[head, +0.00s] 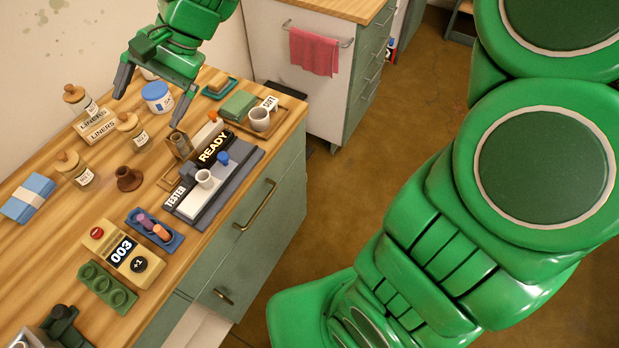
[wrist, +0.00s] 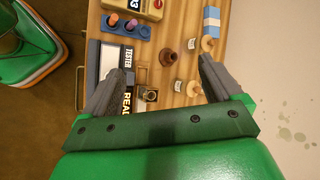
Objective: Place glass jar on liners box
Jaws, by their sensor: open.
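In the head view, three cork-lidded glass jars with white labels stand on the wooden table: a back jar (head: 83,103) by the liners box, a middle jar (head: 134,132) just right of the box, and a front jar (head: 79,172). The pale liners box (head: 97,127) has "LINERS" on its faces. I cannot tell whether the back jar stands on the box or behind it. My gripper (head: 147,108) is open and empty above the table's back part. In the wrist view, two jars show near one finger of my gripper (wrist: 160,68). The liners box is not visible there.
A blue-lidded tub (head: 157,97) is behind. A blue bundle (head: 28,198) lies left; bare wood lies between.

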